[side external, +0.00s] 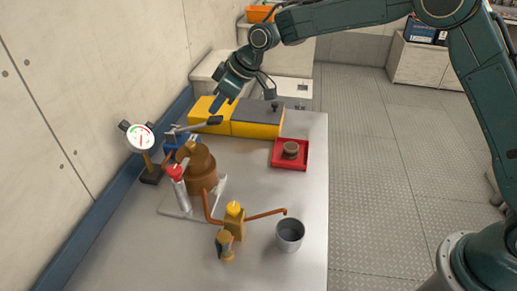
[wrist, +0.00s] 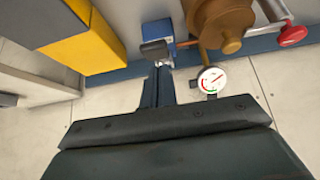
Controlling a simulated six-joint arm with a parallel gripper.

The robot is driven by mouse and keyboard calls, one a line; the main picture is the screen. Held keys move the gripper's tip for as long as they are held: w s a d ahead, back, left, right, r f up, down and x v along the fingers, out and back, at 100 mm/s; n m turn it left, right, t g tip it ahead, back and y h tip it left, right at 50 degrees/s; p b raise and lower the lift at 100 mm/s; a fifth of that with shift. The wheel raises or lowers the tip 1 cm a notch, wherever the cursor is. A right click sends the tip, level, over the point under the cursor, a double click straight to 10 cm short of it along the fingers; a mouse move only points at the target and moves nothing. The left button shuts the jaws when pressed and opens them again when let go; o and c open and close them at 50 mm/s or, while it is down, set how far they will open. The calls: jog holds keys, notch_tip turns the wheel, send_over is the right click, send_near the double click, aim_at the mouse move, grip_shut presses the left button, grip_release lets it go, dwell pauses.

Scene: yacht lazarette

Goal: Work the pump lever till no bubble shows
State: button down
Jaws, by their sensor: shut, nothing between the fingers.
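The pump is a small blue unit (side external: 183,142) with a metal lever ending in a dark grip (side external: 214,120). The lever slants up to the right in the side view; its dark grip also shows in the wrist view (wrist: 154,48). My gripper (side external: 217,108) is shut and empty, just above the lever's grip; I cannot tell whether they touch. A copper-brown filter body (side external: 203,170) stands beside the pump. A clear-looking brown bowl (side external: 225,245) hangs low by a brass block with a yellow cap (side external: 234,210). Bubbles cannot be made out.
A round gauge (side external: 140,137) stands left of the pump. A red-handled cylinder (side external: 178,185) is in front. A yellow and grey case (side external: 257,118) lies behind. A grey cup (side external: 290,234) sits under a copper pipe end. A red tray (side external: 277,162) holds a round part. The right-hand table front is clear.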

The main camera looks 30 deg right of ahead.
jog(key=shift+d+f, duration=0.15)
jog(key=shift+f, duration=0.45)
jog(key=shift+s, duration=0.1)
jog(key=shift+s+d+f, duration=0.35)
jog(key=shift+f, duration=0.9)
jog(key=shift+s+d+f, duration=0.35)
jog(key=shift+s+f, duration=0.05)
jog(key=shift+f, duration=0.8)
jog(key=shift+s+d+f, duration=0.35)
jog(key=shift+f, duration=0.9)
jog(key=v, duration=1.3)
jog(key=shift+s+d, duration=0.5)
jog(key=shift+d, duration=0.05)
